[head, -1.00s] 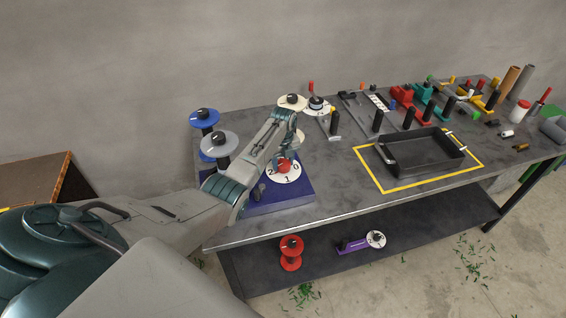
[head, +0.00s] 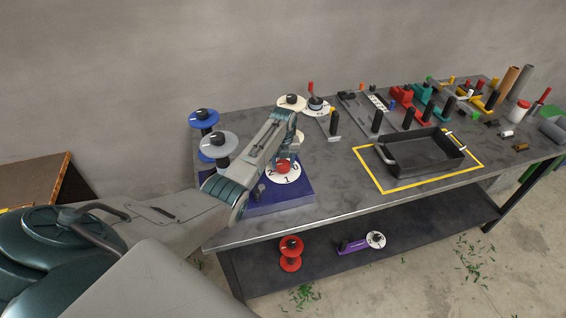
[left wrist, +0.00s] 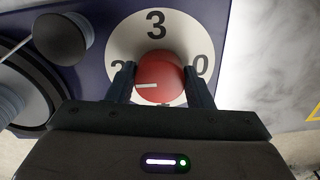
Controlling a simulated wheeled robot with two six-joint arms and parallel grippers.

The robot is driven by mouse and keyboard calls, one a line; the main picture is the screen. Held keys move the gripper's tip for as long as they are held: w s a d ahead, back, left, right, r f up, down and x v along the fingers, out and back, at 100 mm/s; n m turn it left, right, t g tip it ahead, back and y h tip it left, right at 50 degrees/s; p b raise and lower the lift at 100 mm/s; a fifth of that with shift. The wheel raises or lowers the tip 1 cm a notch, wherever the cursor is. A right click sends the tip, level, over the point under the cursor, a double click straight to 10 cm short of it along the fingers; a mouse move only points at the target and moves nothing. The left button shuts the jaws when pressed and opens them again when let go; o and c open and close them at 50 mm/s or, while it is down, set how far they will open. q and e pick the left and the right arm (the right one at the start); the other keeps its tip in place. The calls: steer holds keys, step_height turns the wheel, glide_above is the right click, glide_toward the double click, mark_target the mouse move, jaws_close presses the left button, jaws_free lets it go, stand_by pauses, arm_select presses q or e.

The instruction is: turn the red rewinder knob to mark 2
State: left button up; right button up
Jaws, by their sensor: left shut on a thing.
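The red rewinder knob (head: 284,166) sits on a white numbered dial (head: 284,180) on the dark blue base (head: 250,207) at the left end of the bench. My left gripper (head: 283,160) is above the dial and shut on the knob. In the left wrist view, its two fingers flank the red knob (left wrist: 160,72), one on each side. The knob's white pointer line faces left, toward the 2 side of the dial (left wrist: 180,25). The 3 is at the top and the 0 at the right; the gripper hides the 1. My right gripper is not in view.
Blue (head: 203,118) and grey (head: 219,145) spools stand left of the dial, with a cream spool (head: 291,102) behind. A black tray (head: 420,155) sits inside a yellow outline to the right. Tools line the back. The bench between dial and tray is clear.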

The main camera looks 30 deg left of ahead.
mark_target(283, 163)
arm_select(q)
steer(key=shift+w+a+r, duration=0.1)
steer(key=shift+r, duration=0.1)
steer(key=o, duration=1)
steer(key=shift+f, duration=0.1)
step_height(283, 163, up, 11)
steer(key=b, duration=0.3)
steer(key=shift+b, duration=0.3)
steer(key=shift+f, duration=0.1)
